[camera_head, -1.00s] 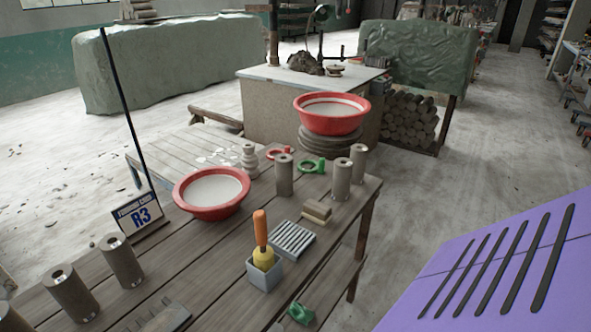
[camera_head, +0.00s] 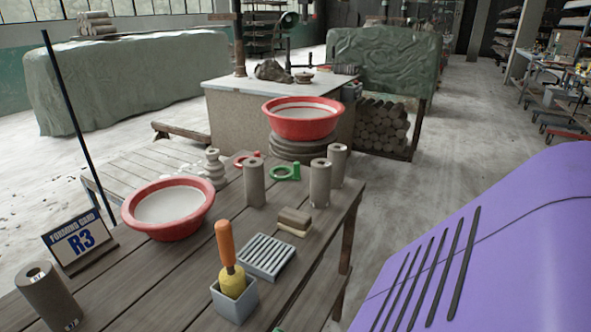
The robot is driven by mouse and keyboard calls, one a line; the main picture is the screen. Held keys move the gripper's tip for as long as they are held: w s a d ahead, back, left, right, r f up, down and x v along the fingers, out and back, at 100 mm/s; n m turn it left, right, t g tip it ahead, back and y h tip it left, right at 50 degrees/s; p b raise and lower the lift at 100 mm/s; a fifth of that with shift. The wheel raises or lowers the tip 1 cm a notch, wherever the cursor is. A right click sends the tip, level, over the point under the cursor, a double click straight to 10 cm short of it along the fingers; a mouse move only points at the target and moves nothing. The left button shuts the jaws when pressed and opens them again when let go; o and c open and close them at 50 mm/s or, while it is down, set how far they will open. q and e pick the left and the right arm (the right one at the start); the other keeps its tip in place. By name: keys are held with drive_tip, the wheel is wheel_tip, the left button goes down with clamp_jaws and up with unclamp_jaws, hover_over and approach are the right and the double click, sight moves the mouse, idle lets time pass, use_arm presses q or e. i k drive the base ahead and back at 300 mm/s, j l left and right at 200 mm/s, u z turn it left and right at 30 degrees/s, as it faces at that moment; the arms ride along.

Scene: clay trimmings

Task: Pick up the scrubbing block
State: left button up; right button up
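A small two-layered block (camera_head: 294,221), brown on top and pale below, lies on the wooden table (camera_head: 150,270) near its right edge. It looks like the scrubbing block. It sits just behind a grey ribbed rack (camera_head: 266,256) and in front of the upright clay cylinders. Neither of my grippers shows in the head view.
A grey cup (camera_head: 234,302) holds an orange-handled tool (camera_head: 225,243) left of the rack. Clay cylinders (camera_head: 320,183) stand behind the block. A purple ribbed surface (camera_head: 480,250) fills the lower right.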

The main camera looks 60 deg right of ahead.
sight(294, 222)
drive_tip(key=z, duration=1.55)
drive_tip(key=l+u, duration=0.2)
drive_tip(key=u, duration=0.2)
drive_tip(key=i+l+u, duration=0.1)
drive_tip(key=l+u, duration=0.35)
drive_tip(key=u, duration=0.3)
